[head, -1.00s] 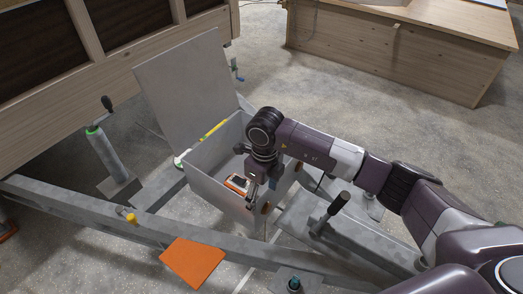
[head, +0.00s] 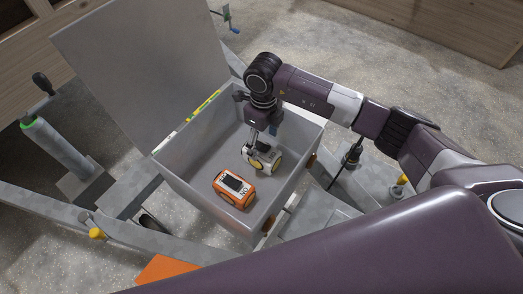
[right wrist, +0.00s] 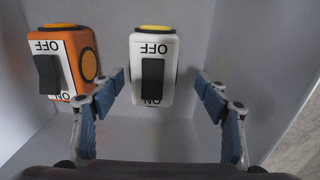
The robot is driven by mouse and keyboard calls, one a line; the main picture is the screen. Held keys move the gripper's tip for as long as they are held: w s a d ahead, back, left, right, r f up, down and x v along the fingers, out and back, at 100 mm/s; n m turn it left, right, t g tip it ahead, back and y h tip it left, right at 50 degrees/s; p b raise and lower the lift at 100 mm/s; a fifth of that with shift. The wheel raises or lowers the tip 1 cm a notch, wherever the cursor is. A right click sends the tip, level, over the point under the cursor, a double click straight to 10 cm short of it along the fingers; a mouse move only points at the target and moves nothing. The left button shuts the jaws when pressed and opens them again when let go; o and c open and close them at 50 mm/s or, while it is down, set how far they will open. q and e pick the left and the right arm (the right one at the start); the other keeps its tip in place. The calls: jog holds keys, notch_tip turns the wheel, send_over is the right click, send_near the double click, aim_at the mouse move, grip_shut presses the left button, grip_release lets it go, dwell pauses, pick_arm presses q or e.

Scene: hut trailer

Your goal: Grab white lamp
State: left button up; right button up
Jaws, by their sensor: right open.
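The white lamp (head: 262,158) lies in the open grey box, with a black switch and a yellow end. In the right wrist view the white lamp (right wrist: 153,68) shows its black switch and OFF label, just ahead of and between my fingers. My right gripper (head: 264,132) is inside the box, above the white lamp and partly covering it. In the right wrist view my right gripper (right wrist: 161,86) is open, its blue-padded fingers either side of the lamp's near end, with gaps to both. My left gripper is not in view.
An orange lamp (head: 235,189) lies in the box next to the white one, also seen in the right wrist view (right wrist: 66,64). The box (head: 185,180) has walls close around, and its raised lid (head: 130,65) stands at the left. Metal trailer beams surround it.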

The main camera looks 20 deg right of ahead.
aim_at(262, 154)
jog(key=shift+s+a+f, duration=0.25)
jog(key=shift+s+f, duration=0.15)
jog(key=shift+f, duration=0.35)
notch_tip(262, 154, down, 4)
jog(key=shift+a+f+p, duration=0.1)
jog(key=shift+f+p, duration=0.15)
jog(key=shift+p, duration=0.25)
jog(key=shift+c, duration=0.3)
jog(key=shift+w, duration=0.1)
jog(key=c, duration=1.4)
jog(key=shift+r, duration=0.1)
